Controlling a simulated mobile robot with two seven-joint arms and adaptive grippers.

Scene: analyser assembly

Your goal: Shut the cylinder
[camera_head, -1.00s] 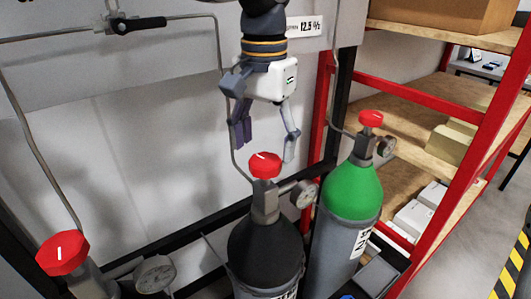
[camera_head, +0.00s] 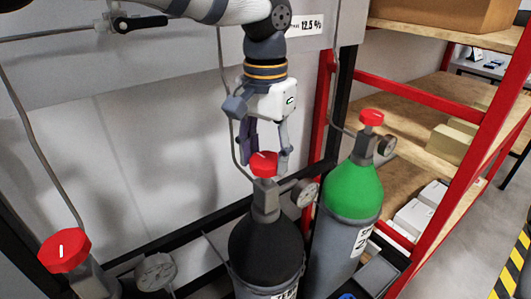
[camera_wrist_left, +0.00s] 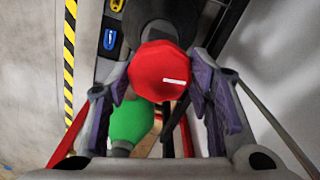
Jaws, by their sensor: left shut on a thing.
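A black-topped cylinder (camera_head: 265,248) stands upright at the lower middle of the head view. Its red valve knob (camera_head: 264,164) carries a white mark. My left gripper (camera_head: 266,160) points down from above, with its fingers on either side of this knob and shut on it. In the left wrist view the red knob (camera_wrist_left: 161,71) sits between the purple finger pads, its white mark pointing right. A green-topped cylinder (camera_head: 353,190) with a red knob (camera_head: 371,118) stands to the right. Another red knob (camera_head: 65,250) is at the lower left. My right gripper is not in view.
Pressure gauges (camera_head: 305,193) sit beside the valves. Thin pipes run along the pale wall panel (camera_head: 150,150) behind. A red-framed shelf (camera_head: 420,100) with boxes stands at the right, close to the green cylinder. A yellow-black floor stripe (camera_head: 514,270) lies beyond it.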

